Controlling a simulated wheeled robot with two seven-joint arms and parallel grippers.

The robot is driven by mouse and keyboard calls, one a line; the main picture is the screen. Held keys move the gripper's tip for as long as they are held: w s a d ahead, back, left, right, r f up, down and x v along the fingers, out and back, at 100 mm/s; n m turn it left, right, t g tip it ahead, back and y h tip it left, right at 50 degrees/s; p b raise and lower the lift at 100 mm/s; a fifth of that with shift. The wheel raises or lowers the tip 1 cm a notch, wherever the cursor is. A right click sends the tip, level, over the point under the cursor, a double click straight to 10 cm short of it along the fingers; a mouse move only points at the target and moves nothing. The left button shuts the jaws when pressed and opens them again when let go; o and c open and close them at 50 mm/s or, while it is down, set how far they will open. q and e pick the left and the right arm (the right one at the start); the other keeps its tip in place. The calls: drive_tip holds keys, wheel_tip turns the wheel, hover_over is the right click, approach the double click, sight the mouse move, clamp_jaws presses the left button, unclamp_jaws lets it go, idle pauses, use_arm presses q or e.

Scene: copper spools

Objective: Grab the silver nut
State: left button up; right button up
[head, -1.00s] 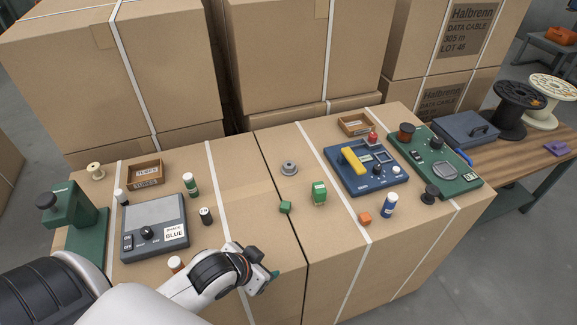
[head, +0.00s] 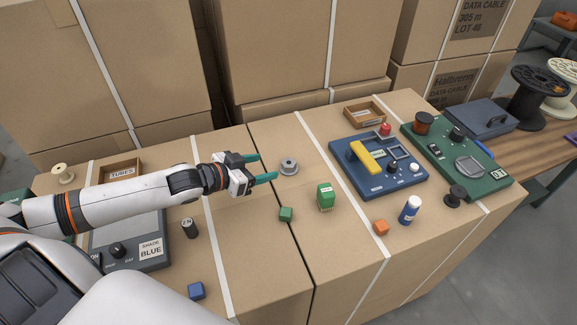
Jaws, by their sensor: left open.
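The silver nut (head: 289,165) is a grey round flanged piece with a hole. It lies on the cardboard box top (head: 259,225), just right of the seam, in the head view. My left gripper (head: 265,168) is open, its two teal fingers pointing right towards the nut. The fingertips are just left of the nut, and nothing shows between them. Whether they touch it I cannot tell. My right gripper is not in view.
A small green cube (head: 286,214) and a green block (head: 325,197) stand in front of the nut. A blue panel with a yellow handle (head: 375,190) lies to the right. A tray labelled tubes (head: 121,169) is behind my left arm. Tall boxes (head: 290,50) rise behind.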

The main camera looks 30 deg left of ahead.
sight(287, 163)
use_arm(q)
drive_tip(key=x, duration=0.4)
drive_tip(key=shift+w, duration=0.15)
drive_tip(key=shift+s+f+x, duration=0.1)
drive_tip(key=shift+f+x, duration=0.05)
drive_tip(key=shift+x, duration=0.85)
drive_tip(key=shift+s+f+x, duration=0.1)
drive_tip(key=shift+x, duration=0.85)
drive_tip(key=shift+s+f+x, duration=0.1)
drive_tip(key=shift+f+x, duration=0.05)
drive_tip(key=shift+x, duration=0.85)
drive_tip(key=shift+d, duration=0.15)
drive_tip(key=shift+c, duration=0.3)
drive_tip(key=shift+r, duration=0.1)
drive_tip(key=c, duration=1.1)
